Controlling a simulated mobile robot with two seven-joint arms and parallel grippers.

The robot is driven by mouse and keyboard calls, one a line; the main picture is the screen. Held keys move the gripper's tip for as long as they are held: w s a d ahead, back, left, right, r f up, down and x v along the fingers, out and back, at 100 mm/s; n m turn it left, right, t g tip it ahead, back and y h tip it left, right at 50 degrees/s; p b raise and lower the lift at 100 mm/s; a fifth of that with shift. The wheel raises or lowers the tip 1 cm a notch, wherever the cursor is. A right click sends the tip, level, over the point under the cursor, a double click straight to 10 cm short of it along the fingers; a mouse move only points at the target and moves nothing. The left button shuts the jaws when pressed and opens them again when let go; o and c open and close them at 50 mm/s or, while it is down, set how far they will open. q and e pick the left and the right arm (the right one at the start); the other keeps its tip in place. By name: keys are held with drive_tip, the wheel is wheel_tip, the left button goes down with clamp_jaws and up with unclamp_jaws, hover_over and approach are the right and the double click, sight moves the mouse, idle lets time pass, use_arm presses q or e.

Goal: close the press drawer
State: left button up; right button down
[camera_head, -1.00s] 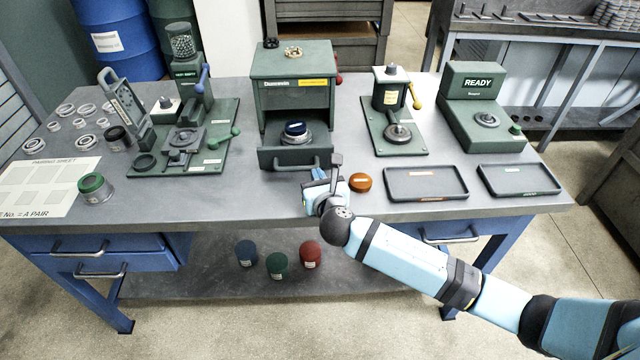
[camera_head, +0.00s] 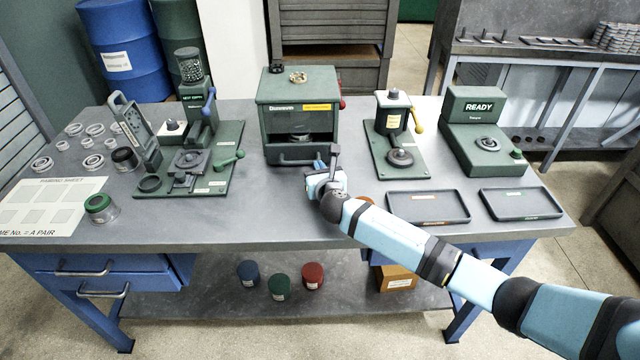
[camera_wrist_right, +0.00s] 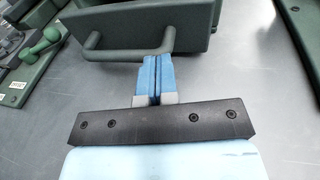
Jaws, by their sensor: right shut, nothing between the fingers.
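The press (camera_head: 297,90) is a dark green box with a yellow label and an open front, standing at the middle back of the table. Its drawer (camera_head: 290,152) sits in the bottom of the box, its front about level with the box face; I cannot tell if a small gap is left. A ring part (camera_head: 300,137) shows dimly inside. In the right wrist view, the drawer's bar handle (camera_wrist_right: 128,50) sticks out towards me. My right gripper (camera_wrist_right: 158,62) is shut and empty, its fingertips at the right end of the handle, seemingly touching it. My left gripper is out of view.
Left of the press stands a green fixture (camera_head: 190,160) with levers. To the right are a yellow-levered device (camera_head: 393,120), the READY unit (camera_head: 485,135) and two dark trays (camera_head: 428,207) (camera_head: 521,204). An orange round piece (camera_head: 364,200) is partly hidden behind my arm.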

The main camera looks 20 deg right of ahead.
sight(319, 154)
drive_tip(key=w, duration=0.2)
drive_tip(key=w+d, duration=0.1)
drive_tip(key=w, duration=0.2)
drive_tip(key=shift+d, duration=0.2)
drive_tip(key=shift+w+d+r, duration=0.1)
drive_tip(key=shift+r, duration=0.1)
